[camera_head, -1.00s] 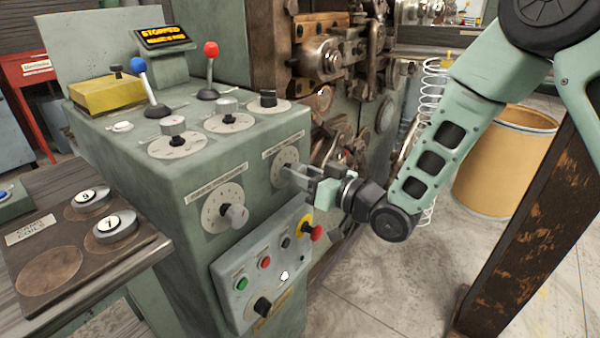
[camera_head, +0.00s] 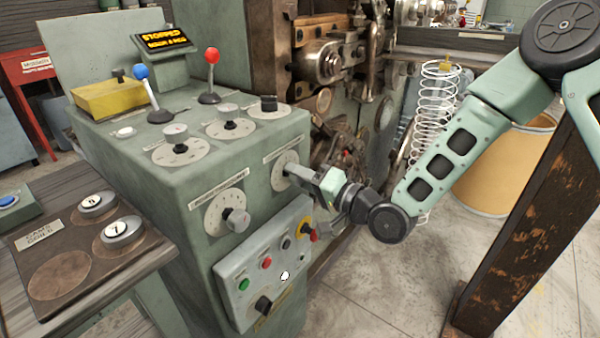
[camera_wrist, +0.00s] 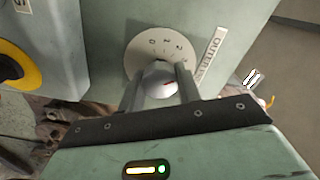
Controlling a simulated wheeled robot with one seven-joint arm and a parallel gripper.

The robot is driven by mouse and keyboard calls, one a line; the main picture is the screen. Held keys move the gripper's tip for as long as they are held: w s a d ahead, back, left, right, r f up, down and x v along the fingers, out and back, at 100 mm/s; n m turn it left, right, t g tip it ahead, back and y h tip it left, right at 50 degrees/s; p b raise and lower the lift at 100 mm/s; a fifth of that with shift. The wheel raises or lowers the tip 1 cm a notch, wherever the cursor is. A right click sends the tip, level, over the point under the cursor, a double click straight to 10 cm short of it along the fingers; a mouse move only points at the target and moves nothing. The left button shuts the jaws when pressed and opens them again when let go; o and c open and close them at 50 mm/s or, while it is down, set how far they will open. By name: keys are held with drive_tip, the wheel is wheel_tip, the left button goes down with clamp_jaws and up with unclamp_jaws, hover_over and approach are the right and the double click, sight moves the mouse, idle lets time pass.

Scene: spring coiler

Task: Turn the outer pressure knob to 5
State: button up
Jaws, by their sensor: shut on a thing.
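The outer pressure knob (camera_wrist: 161,79) is a rounded grey knob with a small red mark, on a pale numbered dial (camera_wrist: 148,44) in the wrist view. A label beginning "OUTER" (camera_wrist: 211,47) is beside the dial. My gripper (camera_wrist: 164,72) has one finger on each side of the knob and is shut on it. In the head view, the dial (camera_head: 279,164) is on the front face of the green cabinet, and my gripper (camera_head: 290,170) reaches it from the right and hides the knob. The pointer's exact number cannot be read.
A similar dial with a grey knob (camera_head: 237,220) is to the left on the same face. Below is a button panel (camera_head: 255,263) with a red-and-yellow stop button (camera_head: 308,232). A display (camera_head: 162,38) reads "STOPPED".

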drive_tip(key=m+p, duration=0.1)
drive_tip(key=m, duration=0.5)
drive_tip(key=shift+m+p, duration=0.3)
drive_tip(key=shift+p, duration=0.1)
drive_tip(key=m, duration=0.4)
drive_tip(key=shift+f+m, duration=0.1)
drive_tip(key=shift+m, duration=1.2)
drive_tip(key=o, duration=1)
